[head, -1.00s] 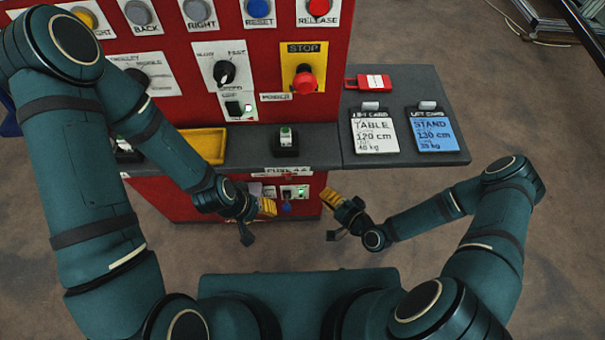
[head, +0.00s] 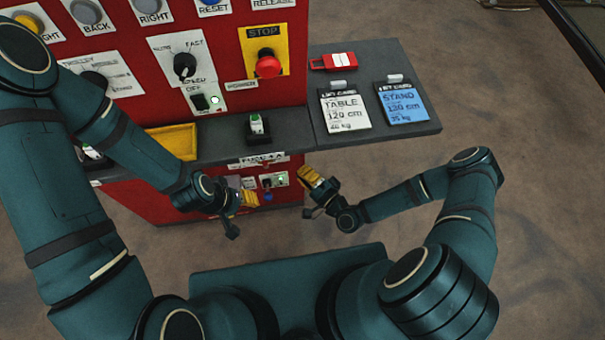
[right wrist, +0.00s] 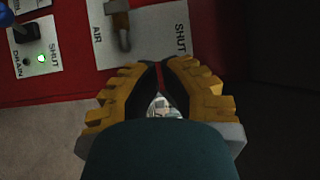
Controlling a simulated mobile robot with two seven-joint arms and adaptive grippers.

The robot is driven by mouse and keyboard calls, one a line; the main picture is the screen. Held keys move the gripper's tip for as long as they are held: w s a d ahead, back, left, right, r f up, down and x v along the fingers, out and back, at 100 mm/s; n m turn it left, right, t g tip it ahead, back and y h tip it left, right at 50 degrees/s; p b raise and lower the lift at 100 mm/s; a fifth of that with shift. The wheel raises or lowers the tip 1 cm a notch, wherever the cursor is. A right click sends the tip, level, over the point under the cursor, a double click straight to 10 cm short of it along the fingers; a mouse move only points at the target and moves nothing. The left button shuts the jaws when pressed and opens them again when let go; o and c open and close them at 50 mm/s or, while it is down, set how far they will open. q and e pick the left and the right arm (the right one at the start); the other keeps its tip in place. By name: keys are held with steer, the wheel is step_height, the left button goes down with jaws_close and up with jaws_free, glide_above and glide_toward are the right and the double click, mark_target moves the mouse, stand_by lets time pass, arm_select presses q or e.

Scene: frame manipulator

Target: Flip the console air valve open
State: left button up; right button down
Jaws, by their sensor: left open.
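The air valve's handle (right wrist: 120,25) shows in the right wrist view on a white plate (right wrist: 157,20) lettered AIR and SHUT. The handle runs down the picture between the two words; its upper end is cut off by the frame. In the head view I cannot make out the valve below the ledge. My right gripper (right wrist: 163,66) is shut and empty, with its tips below and right of the handle, apart from it. It also shows in the head view (head: 306,176), right of the console's lower front. My left gripper (head: 254,198) is open and empty, in front of that lower panel.
A drain switch plate (right wrist: 38,48) with a green light is left of the valve plate. The grey ledge (head: 345,150) overhangs the lower panel and carries two lift cards and a red tag (head: 332,62). A yellow tray (head: 175,141) sits further left. Floor right of the console is clear.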

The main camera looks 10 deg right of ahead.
arm_select(q)
steer(key=shift+w+f+b, duration=0.1)
steer(key=shift+f+b, duration=0.3)
steer(key=shift+f, duration=0.1)
arm_select(e)
steer(key=w+a, duration=0.6)
steer(key=a, duration=0.1)
steer(key=shift+w+a, duration=0.25)
steer(key=shift+a, duration=0.15)
arm_select(q)
steer(key=shift+r, duration=0.1)
steer(key=shift+s+a+r+p, duration=0.1)
steer(key=shift+a+r+p, duration=0.1)
steer(key=shift+a, duration=0.2)
steer(key=shift+s+a+r+p, duration=0.1)
steer(key=shift+a+p, duration=0.1)
steer(key=shift+a, duration=0.15)
arm_select(e)
steer(key=shift+a+r+n+g, duration=0.15)
steer(key=shift+n+g, duration=0.25)
steer(key=shift+n, duration=0.2)
arm_select(q)
steer(key=shift+a, duration=0.1)
